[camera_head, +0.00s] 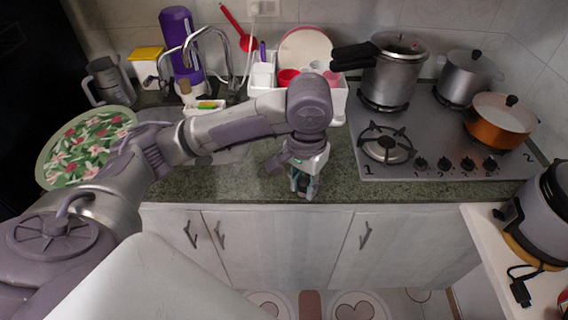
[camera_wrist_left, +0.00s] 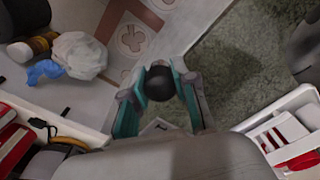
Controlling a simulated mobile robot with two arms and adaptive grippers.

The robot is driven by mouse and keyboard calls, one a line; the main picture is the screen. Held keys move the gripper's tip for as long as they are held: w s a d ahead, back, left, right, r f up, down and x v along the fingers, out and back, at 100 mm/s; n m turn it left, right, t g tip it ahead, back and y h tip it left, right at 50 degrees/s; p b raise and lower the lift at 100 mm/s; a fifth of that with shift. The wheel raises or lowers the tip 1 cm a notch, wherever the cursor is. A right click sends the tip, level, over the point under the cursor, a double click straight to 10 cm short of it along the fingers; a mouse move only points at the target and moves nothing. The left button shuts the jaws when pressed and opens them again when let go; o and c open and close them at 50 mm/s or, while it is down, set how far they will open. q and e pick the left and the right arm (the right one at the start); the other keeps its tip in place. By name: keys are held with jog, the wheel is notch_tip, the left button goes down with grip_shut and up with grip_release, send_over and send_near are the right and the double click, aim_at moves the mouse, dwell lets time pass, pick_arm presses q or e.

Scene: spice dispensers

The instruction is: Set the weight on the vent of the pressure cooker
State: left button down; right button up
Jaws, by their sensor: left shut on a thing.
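The pressure cooker (camera_head: 395,78) is a silver pot with a dark handle on the stove's back left burner. Its vent is too small to make out. My left gripper (camera_head: 301,186) is over the counter's front edge, to the left of and nearer than the stove. In the left wrist view my left gripper (camera_wrist_left: 158,92) is shut on a small round black thing (camera_wrist_left: 159,83), which looks like the weight. In the head view the fingers hide it. My right gripper is in neither view.
The stove (camera_head: 430,140) also bears a grey pot (camera_head: 464,78) and an orange pan (camera_head: 500,118). Its front left burner (camera_head: 386,146) is bare. A white dish rack (camera_head: 334,104) with cups and plates stands behind my left gripper. A rice cooker (camera_head: 545,210) is at the right.

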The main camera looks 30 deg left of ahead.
pick_arm(q)
jog(key=w+a+f+m, duration=0.1)
jog(key=w+a+m, duration=0.1)
jog(key=w, duration=0.7)
jog(key=a+f+p, duration=0.1)
jog(key=a+f, duration=0.1)
jog(key=a, duration=0.1)
jog(key=a+f, duration=0.2)
jog(key=a, duration=0.2)
jog(key=a+f+p, duration=0.1)
jog(key=a+f, duration=0.1)
jog(key=a, duration=0.2)
jog(key=shift+f+p, duration=0.25)
jog(key=shift+p, duration=0.05)
jog(key=shift+a+f, duration=0.1)
jog(key=shift+f, duration=0.05)
jog(key=shift+s+f, duration=0.1)
jog(key=shift+f, duration=0.25)
notch_tip(320, 180, down, 2)
jog(key=shift+f+p, duration=0.2)
jog(key=shift+p, duration=0.35)
jog(key=shift+f, duration=0.45)
jog(key=shift+f, duration=0.1)
